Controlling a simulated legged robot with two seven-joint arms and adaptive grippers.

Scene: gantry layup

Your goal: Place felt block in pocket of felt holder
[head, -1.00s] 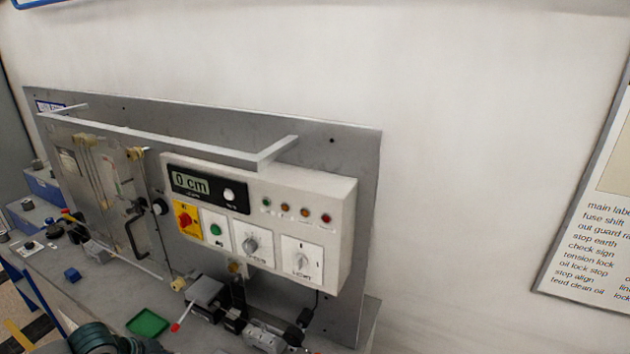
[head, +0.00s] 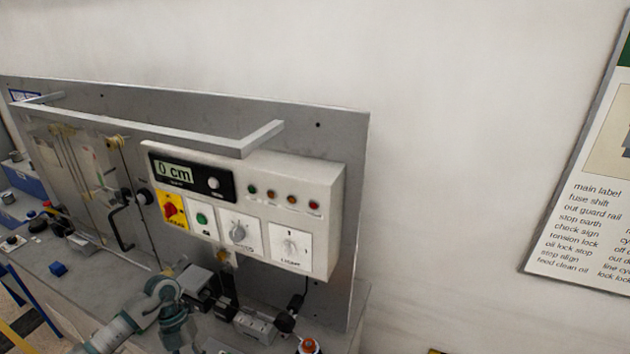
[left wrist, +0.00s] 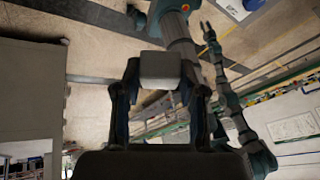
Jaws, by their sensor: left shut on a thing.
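My left gripper (left wrist: 160,82) is shut on a pale grey block, which I take to be the felt block (left wrist: 160,66). The block sits between the two fingertips, and its face towards the wrist camera is clear. In the head view, a grey-green arm of mine (head: 165,300) reaches over the bench from the lower left. I cannot make out its fingers or the block there. My right gripper (left wrist: 207,31) shows small in the left wrist view, with its fingers apart and nothing between them. I cannot pick out the felt holder or its pocket for sure.
A control box (head: 245,215) with a display and knobs is on an upright grey panel (head: 340,150), with a rail jutting out above it. Metal fittings (head: 255,325) stand on the bench below.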

